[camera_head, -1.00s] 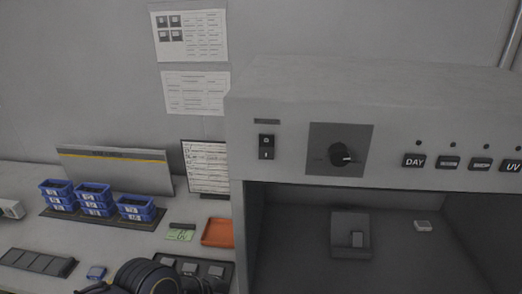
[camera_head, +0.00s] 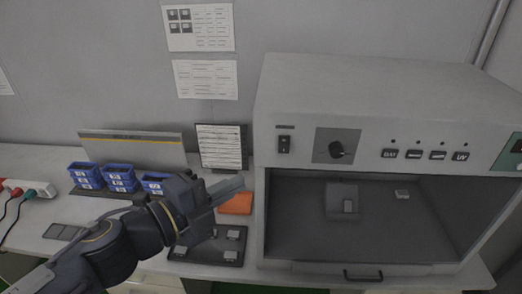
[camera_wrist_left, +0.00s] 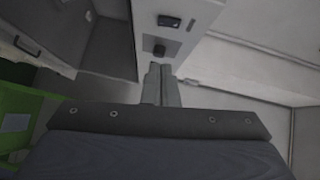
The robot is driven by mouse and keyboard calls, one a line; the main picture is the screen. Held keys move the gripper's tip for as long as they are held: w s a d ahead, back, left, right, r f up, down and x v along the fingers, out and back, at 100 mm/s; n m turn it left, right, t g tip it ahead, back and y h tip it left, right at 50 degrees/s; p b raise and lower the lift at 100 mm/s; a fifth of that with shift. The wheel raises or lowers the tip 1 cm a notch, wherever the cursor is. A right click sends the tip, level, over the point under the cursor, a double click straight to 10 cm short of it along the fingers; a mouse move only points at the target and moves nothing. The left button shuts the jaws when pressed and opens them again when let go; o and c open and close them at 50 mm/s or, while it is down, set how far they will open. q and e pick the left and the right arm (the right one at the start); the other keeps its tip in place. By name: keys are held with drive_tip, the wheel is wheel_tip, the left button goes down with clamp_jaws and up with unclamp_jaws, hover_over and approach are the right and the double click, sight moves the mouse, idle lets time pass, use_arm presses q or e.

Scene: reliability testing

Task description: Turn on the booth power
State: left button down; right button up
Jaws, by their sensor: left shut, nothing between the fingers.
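The booth (camera_head: 400,100) is a grey box with an open, dim front. Its black power rocker switch (camera_head: 284,144) is at the upper left of the front panel, beside a black rotary knob (camera_head: 336,149). My left gripper (camera_head: 238,186) is shut and empty, in front of the bench, to the left of and below the switch and apart from it. In the left wrist view the shut fingers (camera_wrist_left: 160,82) point toward the panel, with the switch (camera_wrist_left: 169,21) and knob (camera_wrist_left: 158,49) beyond the tips. My right gripper is not in view.
Blue bins (camera_head: 120,177), an orange tray (camera_head: 237,203) and a dark tray with small blocks (camera_head: 210,248) are on the bench left of the booth. A power strip (camera_head: 28,188) lies at far left. A row of labelled buttons (camera_head: 425,155) is right of the knob.

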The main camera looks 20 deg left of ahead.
use_arm(q)
drive_tip(key=shift+s+d+m+g, duration=0.3)
drive_tip(key=shift+s+m, duration=0.05)
drive_tip(key=shift+m, duration=0.15)
drive_tip(key=shift+w, duration=0.1)
drive_tip(key=b, duration=0.8)
approach(284, 144)
drive_tip(key=w+d+f, duration=0.3)
drive_tip(key=w+d, duration=0.1)
drive_tip(key=shift+w+r, duration=0.25)
drive_tip(key=shift+w, duration=0.4)
drive_tip(key=shift+a, duration=0.1)
